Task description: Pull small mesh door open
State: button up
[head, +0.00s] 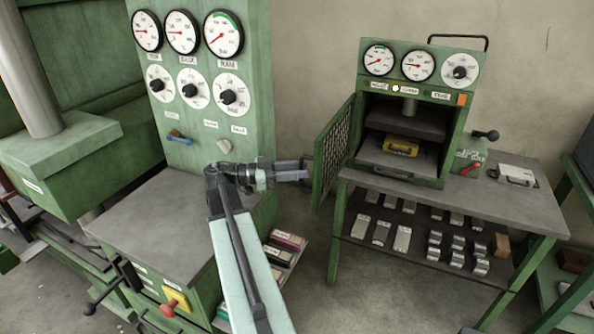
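The small mesh door (334,150) has a green frame and dark wire mesh. It stands swung out to the left of the small green press cabinet (455,140), whose front is uncovered. Inside the cabinet a yellow block (403,146) sits on a grey plate. My gripper (309,169) reaches from the left, its fingertips at the door's outer left edge. The fingers look slightly spaced, but their tips merge with the door edge. I cannot tell whether they grip a handle or the frame there.
The grey table (480,202) carries the cabinet; its lower shelf (365,239) holds several metal blocks. A large green gauge panel (205,105) and grey worktop (160,222) stand left. A grey block (516,175) lies right of the cabinet. Bare floor shows below the table.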

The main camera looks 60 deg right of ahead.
jog(key=shift+w, duration=0.1)
jog(key=v, duration=0.7)
jog(key=shift+w+a, duration=0.25)
jog(key=shift+a, duration=0.05)
